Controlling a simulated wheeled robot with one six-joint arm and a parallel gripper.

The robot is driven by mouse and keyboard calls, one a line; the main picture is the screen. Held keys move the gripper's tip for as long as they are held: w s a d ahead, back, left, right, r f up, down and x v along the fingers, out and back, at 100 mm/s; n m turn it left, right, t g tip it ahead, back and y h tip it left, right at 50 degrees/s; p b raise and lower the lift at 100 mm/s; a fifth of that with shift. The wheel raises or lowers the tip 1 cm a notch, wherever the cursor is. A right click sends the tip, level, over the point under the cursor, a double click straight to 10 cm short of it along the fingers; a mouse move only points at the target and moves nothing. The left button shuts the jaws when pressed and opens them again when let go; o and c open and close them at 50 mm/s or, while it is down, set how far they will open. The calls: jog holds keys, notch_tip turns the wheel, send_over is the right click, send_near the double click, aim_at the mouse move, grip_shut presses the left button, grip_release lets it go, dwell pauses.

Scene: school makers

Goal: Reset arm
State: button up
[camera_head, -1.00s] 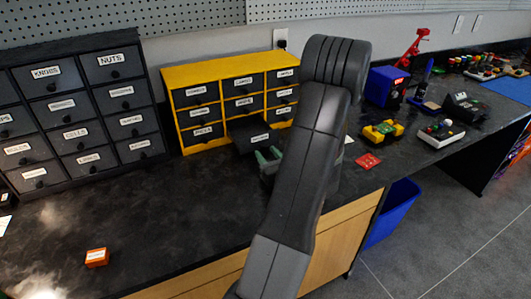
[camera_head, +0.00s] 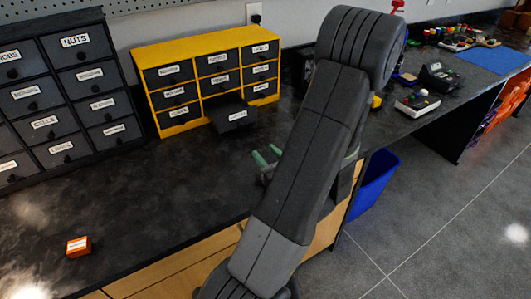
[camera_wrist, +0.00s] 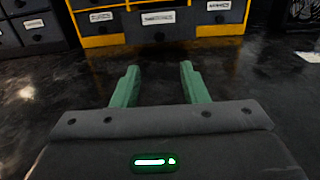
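My gripper shows in the wrist view (camera_wrist: 158,86) with its two green fingers apart and nothing between them. In the head view my gripper (camera_head: 265,158) is partly hidden behind my arm. It is above the black bench, in front of the yellow cabinet (camera_head: 137,60). One lower drawer (camera_head: 236,117) of that cabinet is pulled out, and the gripper is apart from it. The pulled-out drawer also shows ahead of the fingers in the wrist view (camera_wrist: 158,19).
A black labelled drawer cabinet (camera_head: 120,72) stands at the left. A small orange box (camera_head: 78,247) lies near the bench's front edge. A blue bin (camera_head: 375,182) stands on the floor. Electronics (camera_head: 418,103) lie on the right bench. The bench's middle left is clear.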

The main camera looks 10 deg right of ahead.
aim_at(241, 127)
jog(key=p+x, duration=0.1)
jog(key=x, duration=1.3)
jog(key=shift+a, duration=0.15)
